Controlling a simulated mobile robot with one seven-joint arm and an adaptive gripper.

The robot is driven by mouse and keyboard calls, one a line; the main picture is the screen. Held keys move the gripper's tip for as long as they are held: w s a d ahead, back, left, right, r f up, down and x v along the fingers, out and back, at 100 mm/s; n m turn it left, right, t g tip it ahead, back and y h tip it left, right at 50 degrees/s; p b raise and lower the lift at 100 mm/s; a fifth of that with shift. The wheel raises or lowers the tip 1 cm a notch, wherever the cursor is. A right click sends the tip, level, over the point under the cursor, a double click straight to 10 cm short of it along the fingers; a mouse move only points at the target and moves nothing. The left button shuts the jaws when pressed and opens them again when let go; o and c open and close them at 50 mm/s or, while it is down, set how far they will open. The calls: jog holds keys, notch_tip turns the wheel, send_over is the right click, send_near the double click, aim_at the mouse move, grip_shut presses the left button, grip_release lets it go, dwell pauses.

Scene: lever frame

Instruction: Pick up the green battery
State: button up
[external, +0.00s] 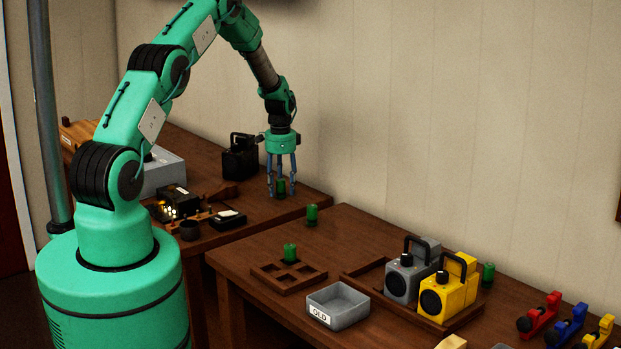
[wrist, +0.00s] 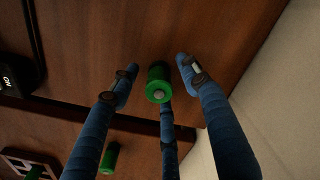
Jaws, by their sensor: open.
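A green battery (wrist: 159,80) stands upright on the wooden table between the blue fingers of my gripper (wrist: 158,82) in the wrist view. In the external view this battery (external: 280,187) shows between the fingertips of my gripper (external: 281,192) near the corner of the back table. My gripper is open, with its fingers around the battery and visible gaps at its sides. Another green battery (external: 312,214) stands at the far corner of the front table. A third (external: 290,252) sits in a wooden compartment tray, and one more (external: 487,274) stands behind the yellow radio.
A black boxy device (external: 240,158) stands left of my gripper. The front table holds the wooden compartment tray (external: 262,280), a grey bin marked OLD (external: 345,310), a grey radio (external: 398,283) and a yellow radio (external: 455,295). A gap separates the two tables.

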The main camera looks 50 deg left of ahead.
aim_at(280, 180)
grip_shut()
jog(key=shift+r, duration=0.15)
dwell(0.4)
jog(key=shift+r, duration=0.85)
jog(key=shift+s+d+r, duration=0.1)
jog(key=shift+s+r, duration=0.1)
jog(key=shift+r, duration=0.65)
jog(key=s+d, duration=0.2)
jog(key=s, duration=0.2)
jog(key=s+d+r, duration=0.1)
jog(key=s+d, duration=0.1)
jog(key=s, duration=0.3)
jog(key=s+d, duration=0.2)
jog(key=s, duration=0.3)
jog(key=shift+d+r, duration=0.2)
jog(key=shift+d, duration=0.05)
